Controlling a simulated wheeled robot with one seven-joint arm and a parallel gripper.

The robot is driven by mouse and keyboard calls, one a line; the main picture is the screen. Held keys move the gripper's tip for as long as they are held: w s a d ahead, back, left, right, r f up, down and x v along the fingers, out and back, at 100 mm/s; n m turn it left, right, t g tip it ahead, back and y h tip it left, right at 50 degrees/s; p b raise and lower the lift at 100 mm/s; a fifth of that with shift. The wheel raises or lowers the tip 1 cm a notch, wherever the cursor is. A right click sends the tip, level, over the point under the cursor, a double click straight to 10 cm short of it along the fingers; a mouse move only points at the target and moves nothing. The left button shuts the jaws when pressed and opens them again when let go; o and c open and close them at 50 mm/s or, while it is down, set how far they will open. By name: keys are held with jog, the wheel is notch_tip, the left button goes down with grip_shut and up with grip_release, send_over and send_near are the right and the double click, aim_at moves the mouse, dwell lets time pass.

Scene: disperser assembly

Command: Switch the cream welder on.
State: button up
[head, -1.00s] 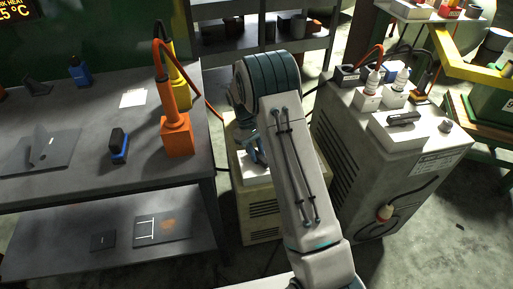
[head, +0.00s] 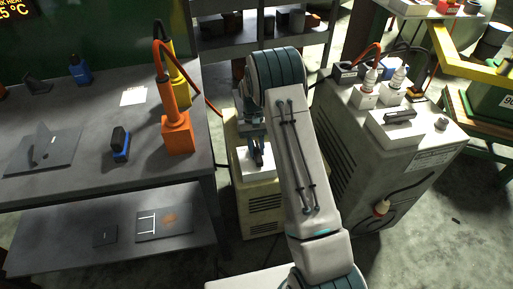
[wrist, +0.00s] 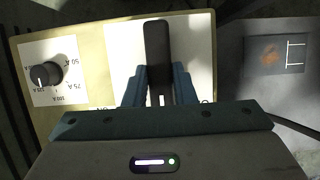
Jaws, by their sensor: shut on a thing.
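The cream welder (head: 243,192) stands on the floor between the grey bench and a larger grey-white machine, partly behind my arm. Its top carries a white switch panel (head: 260,173) and, in the wrist view, a black dial (wrist: 46,74) on a scale marked in amperes. A black switch lever (wrist: 158,45) stands over the white panel in the wrist view. My gripper (wrist: 159,88) is shut on this lever, with a blue-grey finger on either side. In the head view my gripper (head: 257,160) is down at the panel. The panel's markings are mostly hidden behind my gripper.
The grey bench (head: 60,185) on the left holds an orange tool (head: 178,135), a yellow one and a blue-black device (head: 120,143). The large grey-white machine (head: 350,150) stands close on the right of my arm. Shelves (head: 320,40) stand behind.

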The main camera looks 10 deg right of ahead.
jog(key=o, duration=1)
jog(key=p+v, duration=0.1)
jog(key=v, duration=1.3)
jog(key=shift+s, duration=0.1)
jog(key=s+r+t+p, duration=0.2)
jog(key=s+r+p, duration=0.1)
jog(key=s+r, duration=0.55)
jog(key=s+r+t+p, duration=0.2)
jog(key=s+r+p, duration=0.3)
jog(key=r, duration=0.6)
jog(key=s+r+t+p, duration=0.1)
jog(key=s, duration=0.5)
jog(key=s+r+t+p, duration=0.1)
jog(key=s, duration=0.6)
jog(key=s+r+t+p, duration=0.1)
jog(key=s+r, duration=0.1)
jog(key=s, duration=0.4)
jog(key=shift+s+d+r+p, duration=0.1)
jog(key=shift+s+p, duration=0.3)
